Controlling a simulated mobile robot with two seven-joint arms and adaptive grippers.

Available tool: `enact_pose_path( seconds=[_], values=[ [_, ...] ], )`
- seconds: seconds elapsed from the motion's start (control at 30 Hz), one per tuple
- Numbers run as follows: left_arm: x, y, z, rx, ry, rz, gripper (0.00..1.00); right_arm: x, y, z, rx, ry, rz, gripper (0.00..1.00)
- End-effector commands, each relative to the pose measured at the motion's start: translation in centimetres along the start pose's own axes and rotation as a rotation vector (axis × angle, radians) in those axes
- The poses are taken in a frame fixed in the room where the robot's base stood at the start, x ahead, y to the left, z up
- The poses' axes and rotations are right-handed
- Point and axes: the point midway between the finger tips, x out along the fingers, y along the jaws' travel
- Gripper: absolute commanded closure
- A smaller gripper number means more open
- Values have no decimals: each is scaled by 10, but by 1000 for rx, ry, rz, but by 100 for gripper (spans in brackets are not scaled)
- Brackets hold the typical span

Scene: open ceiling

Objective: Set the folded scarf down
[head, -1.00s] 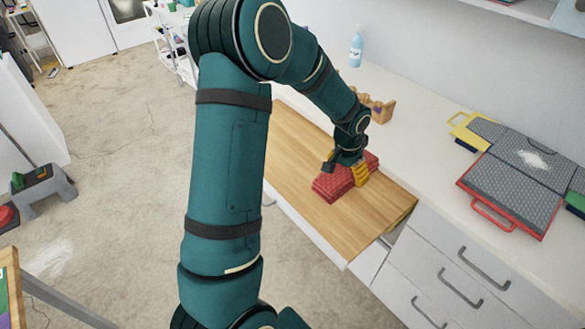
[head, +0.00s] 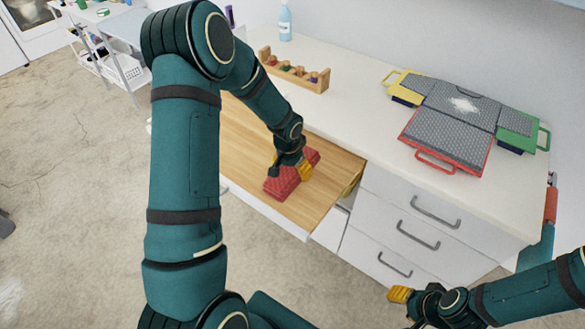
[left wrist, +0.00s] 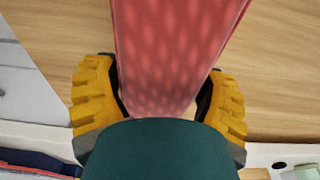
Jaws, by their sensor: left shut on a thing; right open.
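The folded scarf (head: 281,184) is a red, patterned bundle over the pull-out wooden board (head: 245,142). My left gripper (head: 291,170) is shut on it from above. In the left wrist view the scarf (left wrist: 176,50) runs between the two yellow fingers, with wood grain behind it. I cannot tell whether its underside touches the board. My right gripper (head: 400,298) is open and empty at the lower right, in front of the drawers and apart from the scarf.
The white counter (head: 360,125) behind holds a wooden block rack (head: 296,76), a blue bottle (head: 285,22) and a grey folding board (head: 455,115) with coloured handles. White drawers (head: 410,225) lie right of the wooden board. Bare wood surrounds the scarf.

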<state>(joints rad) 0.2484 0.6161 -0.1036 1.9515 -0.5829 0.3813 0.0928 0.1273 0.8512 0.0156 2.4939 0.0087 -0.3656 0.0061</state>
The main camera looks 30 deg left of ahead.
Motion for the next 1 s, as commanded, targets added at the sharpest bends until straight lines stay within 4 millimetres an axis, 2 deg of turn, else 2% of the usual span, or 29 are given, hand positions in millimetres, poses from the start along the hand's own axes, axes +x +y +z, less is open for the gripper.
enact_pose_path(
  seconds=[0.17, 0.2, 0.27, 0.67, 0.77, 1.0],
  values=[
    [3, 0, 0, 0, 0, 0, 65, 3, 1, 1, 0, -2, 0, 53],
    [4, 0, 1, 0, 0, 0, 18, 4, 1, 2, -1, -3, 0, 53],
    [3, 0, 0, 0, -1, 0, 0, 3, 1, 1, -1, -3, 0, 53],
    [-4, 0, 0, 0, 0, 0, 0, -2, -1, -1, 1, 1, 0, 53],
    [-19, 0, -1, 0, 3, -1, 0, -3, -1, -1, 1, 3, 0, 53],
    [-69, 0, -1, -1, 3, -2, 0, -9, -4, -4, 3, 9, 1, 53]
  ],
)
